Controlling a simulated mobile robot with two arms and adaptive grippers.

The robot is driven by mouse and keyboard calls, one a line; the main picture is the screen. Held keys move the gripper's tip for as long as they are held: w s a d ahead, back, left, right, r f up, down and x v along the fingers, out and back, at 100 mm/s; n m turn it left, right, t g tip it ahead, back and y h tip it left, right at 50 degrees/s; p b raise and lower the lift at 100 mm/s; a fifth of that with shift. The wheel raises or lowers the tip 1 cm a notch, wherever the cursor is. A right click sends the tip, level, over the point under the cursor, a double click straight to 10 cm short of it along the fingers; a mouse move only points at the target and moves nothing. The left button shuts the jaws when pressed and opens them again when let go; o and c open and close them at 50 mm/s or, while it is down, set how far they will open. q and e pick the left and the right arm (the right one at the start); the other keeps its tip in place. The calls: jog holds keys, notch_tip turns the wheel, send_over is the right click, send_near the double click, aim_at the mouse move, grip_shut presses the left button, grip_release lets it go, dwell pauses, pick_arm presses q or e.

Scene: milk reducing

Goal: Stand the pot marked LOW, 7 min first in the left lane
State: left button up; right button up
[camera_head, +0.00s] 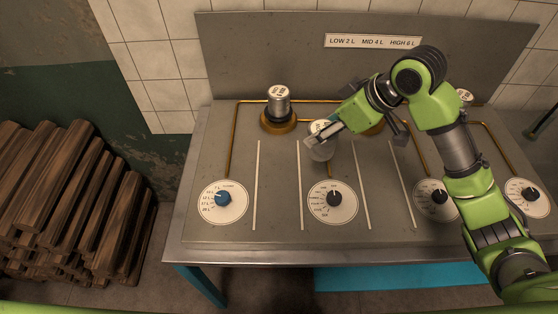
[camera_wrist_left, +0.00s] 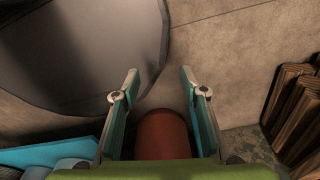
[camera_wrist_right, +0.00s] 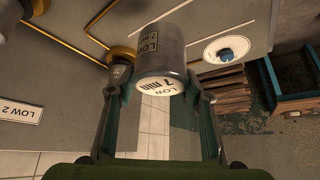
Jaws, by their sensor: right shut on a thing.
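The metal pot marked LOW, 7 min (camera_wrist_right: 162,55) is between the fingers of my right gripper (camera_wrist_right: 157,88), which is shut on it; its labelled lid faces the right wrist camera. In the head view this pot (camera_head: 321,152) is above the counter, right of the left pair of white strips (camera_head: 257,185); I cannot tell whether it touches the counter. These strips edge the left lane, which looks empty. A second pot, marked LOW (camera_wrist_right: 119,72), stands on the left brass burner; it also shows in the head view (camera_head: 279,102). My left gripper (camera_wrist_left: 159,75) is open and empty.
The counter (camera_head: 230,150) bears dials, such as the blue-knobbed one (camera_head: 222,200), and brass pipes. Another pot (camera_head: 464,97) stands at the back right, partly behind my right arm. A sign (camera_head: 373,42) is on the back panel. Stacked logs (camera_head: 70,205) lie left of the counter.

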jog(key=w+a+f+p, duration=0.1)
jog(key=w+a+f, duration=0.1)
jog(key=a+f, duration=0.1)
jog(key=w+a+f+p, duration=0.1)
jog(key=w+a+f, duration=0.1)
jog(key=a+f, duration=0.1)
jog(key=w+a+f+p, duration=0.1)
jog(key=w+a+f, duration=0.2)
jog(key=a+f, duration=0.1)
jog(key=shift+a+f, duration=0.1)
jog(key=shift+f, duration=0.5)
jog(key=shift+f+p, duration=0.35)
jog(key=shift+f, duration=0.05)
pick_arm(q)
jog(key=r, duration=0.2)
jog(key=a+r, duration=0.1)
jog(key=r, duration=0.1)
jog(key=shift+a, duration=0.1)
jog(key=shift+f, duration=0.1)
pick_arm(e)
jog(key=shift+w+f, duration=0.1)
jog(key=shift+f, duration=0.05)
jog(key=o, duration=1.3)
jog(key=shift+f, duration=0.1)
